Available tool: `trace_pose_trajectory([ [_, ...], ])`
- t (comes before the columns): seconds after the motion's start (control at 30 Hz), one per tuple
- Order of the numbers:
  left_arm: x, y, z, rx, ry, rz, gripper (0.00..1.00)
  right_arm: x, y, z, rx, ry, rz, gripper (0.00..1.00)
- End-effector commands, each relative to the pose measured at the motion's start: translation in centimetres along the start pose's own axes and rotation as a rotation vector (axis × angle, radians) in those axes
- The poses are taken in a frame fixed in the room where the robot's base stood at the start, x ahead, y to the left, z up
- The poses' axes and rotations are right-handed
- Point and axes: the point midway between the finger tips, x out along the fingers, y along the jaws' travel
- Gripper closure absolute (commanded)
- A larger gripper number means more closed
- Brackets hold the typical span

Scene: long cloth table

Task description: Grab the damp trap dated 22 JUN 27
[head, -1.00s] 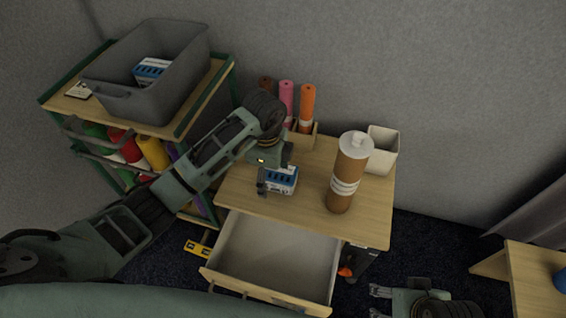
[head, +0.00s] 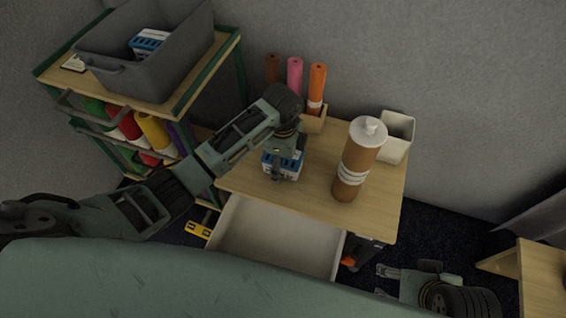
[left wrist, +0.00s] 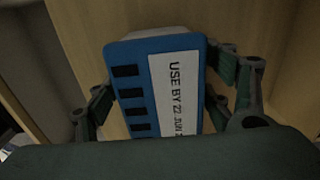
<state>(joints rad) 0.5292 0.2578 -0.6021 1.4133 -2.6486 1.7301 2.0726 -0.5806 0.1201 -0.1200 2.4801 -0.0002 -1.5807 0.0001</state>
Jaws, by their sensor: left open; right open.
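A damp trap (head: 270,165), a white box with a blue slotted top, stands on the wooden desk (head: 320,210). In the left wrist view the damp trap (left wrist: 175,85) has a white label reading "USE BY 22 JUN 2", with the rest cut off. My left gripper (head: 284,172) is open above it, partly covering it in the head view. In the left wrist view the fingers of my left gripper (left wrist: 155,98) are on either side of the box. My right gripper (head: 384,282) is open and empty, low at the right. A similar blue-and-white box (head: 147,43) lies in the grey bin; its date is unreadable.
A brown cartridge with a white cap (head: 358,160) stands right of the trap, with a cream bin (head: 397,138) behind. Coloured rolls (head: 295,80) stand at the back. An open drawer (head: 275,240) juts forward. The grey bin (head: 110,65) tops a shelf at left.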

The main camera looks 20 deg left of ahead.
Motion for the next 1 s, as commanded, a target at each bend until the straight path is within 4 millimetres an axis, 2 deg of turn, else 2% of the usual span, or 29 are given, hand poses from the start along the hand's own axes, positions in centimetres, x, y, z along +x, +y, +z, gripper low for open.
trace_pose_trajectory([
  [0.23, 0.18, -0.05, -0.05, 0.001, 0.001, -0.002, 0.26, 0.04, -0.01, 0.02, 0.0, 0.0, 0.0, 0.28],
  [0.87, 0.16, -0.04, -0.04, 0.001, 0.0, -0.002, 0.81, 0.05, -0.01, 0.02, -0.001, 0.0, 0.0, 0.28],
  [1.0, 0.11, -0.08, -0.04, 0.001, 0.001, -0.003, 0.82, 0.04, -0.01, 0.01, -0.001, 0.0, 0.0, 0.28],
])
